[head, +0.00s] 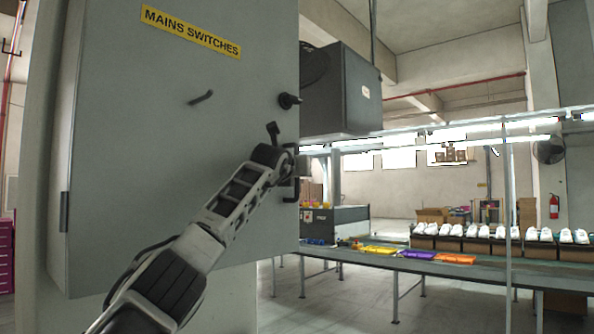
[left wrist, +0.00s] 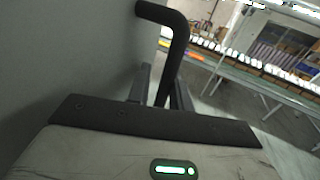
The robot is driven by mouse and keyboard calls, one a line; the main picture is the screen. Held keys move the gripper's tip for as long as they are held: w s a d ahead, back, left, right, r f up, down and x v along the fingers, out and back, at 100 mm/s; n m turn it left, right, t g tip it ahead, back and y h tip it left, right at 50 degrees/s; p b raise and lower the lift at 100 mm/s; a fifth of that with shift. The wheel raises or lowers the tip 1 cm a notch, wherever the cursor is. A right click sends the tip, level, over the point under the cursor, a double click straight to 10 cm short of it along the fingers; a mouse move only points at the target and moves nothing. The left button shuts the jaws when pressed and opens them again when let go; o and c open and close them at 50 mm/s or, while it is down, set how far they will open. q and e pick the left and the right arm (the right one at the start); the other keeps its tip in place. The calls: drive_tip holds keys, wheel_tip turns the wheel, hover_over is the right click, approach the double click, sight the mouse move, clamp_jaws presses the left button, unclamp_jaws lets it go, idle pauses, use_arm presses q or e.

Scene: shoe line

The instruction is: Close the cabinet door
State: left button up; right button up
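The grey cabinet door (head: 150,130) carries a yellow "MAINS SWITCHES" label (head: 190,32) and fills the left half of the head view. Its face recedes to the right; whether it stands ajar cannot be told. My left gripper (head: 284,168) is at the door's right edge. In the left wrist view, the dark bent door handle (left wrist: 178,45) runs between the two fingers of this gripper (left wrist: 160,92), which sit close on both sides of it. The contact itself is partly hidden. My right gripper is in neither view.
A dark round knob (head: 288,100) and a small lever (head: 201,97) stick out from the door. A dark box (head: 345,95) shows beyond its right edge. Farther right, a long table (head: 480,268) bears white shoes (head: 480,231) and coloured trays. Open floor lies below.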

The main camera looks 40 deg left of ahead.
use_arm(q)
drive_tip(key=shift+s+a, duration=0.1)
drive_tip(key=shift+a, duration=0.1)
